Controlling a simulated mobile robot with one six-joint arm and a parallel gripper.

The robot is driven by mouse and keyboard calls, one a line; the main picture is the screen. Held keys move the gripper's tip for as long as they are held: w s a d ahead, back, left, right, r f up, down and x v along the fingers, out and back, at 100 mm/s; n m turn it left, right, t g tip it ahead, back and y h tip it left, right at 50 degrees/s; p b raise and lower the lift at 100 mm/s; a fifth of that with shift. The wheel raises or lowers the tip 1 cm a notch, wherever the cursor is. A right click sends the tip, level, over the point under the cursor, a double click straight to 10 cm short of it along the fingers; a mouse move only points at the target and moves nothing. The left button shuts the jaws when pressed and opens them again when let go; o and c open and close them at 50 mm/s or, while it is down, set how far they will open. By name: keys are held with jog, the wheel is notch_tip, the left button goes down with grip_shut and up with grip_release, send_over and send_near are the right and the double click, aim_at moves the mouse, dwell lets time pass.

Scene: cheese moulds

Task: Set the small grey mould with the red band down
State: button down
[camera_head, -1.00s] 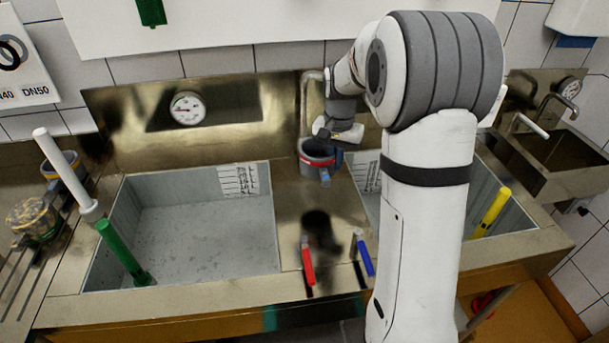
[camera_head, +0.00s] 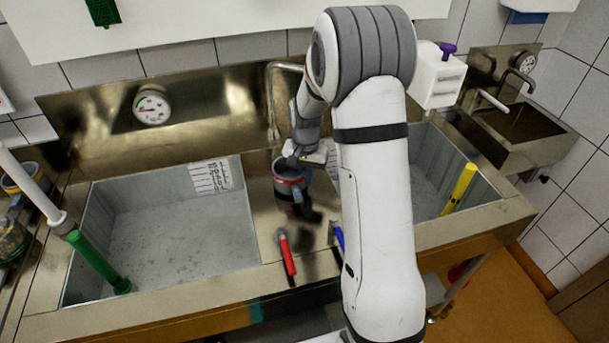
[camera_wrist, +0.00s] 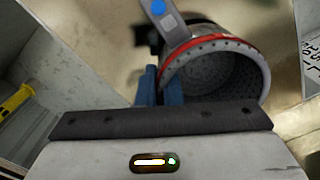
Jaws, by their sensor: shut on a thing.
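The small grey mould with the red band (camera_head: 290,180) is over the steel strip between the two basins. In the wrist view the mould (camera_wrist: 225,75) shows its perforated inside and the red band around its rim. My gripper (camera_head: 305,160) is at its upper right side. In the wrist view the blue fingertips (camera_wrist: 160,88) are shut on the mould's wall. A dark shadow lies close to the mould's base; I cannot tell whether the base touches the steel.
A red-handled tool (camera_head: 287,255) and a blue-handled one (camera_head: 339,236) lie in front of the mould. A tap (camera_head: 268,95) rises behind.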

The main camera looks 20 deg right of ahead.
jog(key=shift+f, duration=0.1)
jog(key=c, duration=2)
grip_release()
jog(key=shift+f, duration=0.1)
jog(key=shift+c, duration=0.2)
jog(key=o, duration=0.5)
jog(key=shift+c, duration=0.2)
notch_tip(320, 180, up, 12)
jog(key=shift+f+b, duration=0.1)
jog(key=shift+b, duration=0.5)
jog(key=s+a+r+n+t, duration=0.1)
jog(key=s+r+n, duration=0.1)
jog(key=s, duration=1.1)
jog(key=s+a+r+n+t, duration=0.2)
jog(key=s+r+n, duration=0.1)
jog(key=s, duration=1)
jog(key=shift+a+n, duration=0.2)
jog(key=shift+n, duration=0.3)
